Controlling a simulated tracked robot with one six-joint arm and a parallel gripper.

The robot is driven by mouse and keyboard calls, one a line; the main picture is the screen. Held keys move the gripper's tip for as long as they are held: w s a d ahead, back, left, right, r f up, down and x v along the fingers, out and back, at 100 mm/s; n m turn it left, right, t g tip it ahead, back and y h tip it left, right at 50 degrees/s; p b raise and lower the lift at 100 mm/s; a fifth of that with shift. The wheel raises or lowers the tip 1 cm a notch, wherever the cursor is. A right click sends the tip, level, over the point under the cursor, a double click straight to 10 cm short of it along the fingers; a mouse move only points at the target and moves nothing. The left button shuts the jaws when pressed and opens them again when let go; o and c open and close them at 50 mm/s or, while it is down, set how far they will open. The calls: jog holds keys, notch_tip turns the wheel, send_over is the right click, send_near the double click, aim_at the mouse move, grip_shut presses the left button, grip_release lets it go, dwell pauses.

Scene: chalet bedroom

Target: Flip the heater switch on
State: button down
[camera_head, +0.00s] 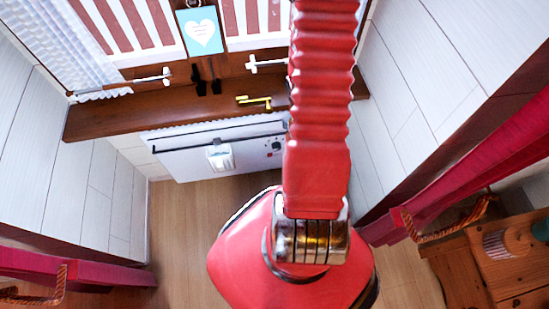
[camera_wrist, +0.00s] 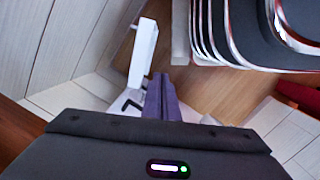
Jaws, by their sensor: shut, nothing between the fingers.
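A white heater (camera_head: 185,164) is on the wall below the window sill in the head view. A small dark knob or control (camera_head: 276,145) shows near its right end, partly beside my red arm. I cannot make out the switch or its position. A white box (camera_head: 220,156) sits on the heater's front. My gripper is hidden in the head view. In the wrist view its purple fingers (camera_wrist: 161,98) are together and empty. A narrow white panel (camera_wrist: 143,55), perhaps the heater seen edge-on, stands beyond the fingertips, apart from them as far as I can tell.
White plank walls close in on both sides. A wooden table (camera_head: 490,262) is at lower right. Wooden floor (camera_head: 178,215) is clear before the heater.

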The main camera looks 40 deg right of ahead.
notch_tip(320, 180, down, 16)
jog(key=d+n+t, duration=0.2)
jog(key=n+t, duration=0.1)
jog(key=n, duration=0.2)
jog(key=w+a+f+n+t, duration=0.4)
jog(key=a+f+n+t, duration=0.1)
jog(key=f, duration=0.4)
jog(key=shift+a+n+t+y, duration=0.15)
jog(key=shift+n+t+y, duration=0.25)
jog(key=shift+n+t, duration=0.3)
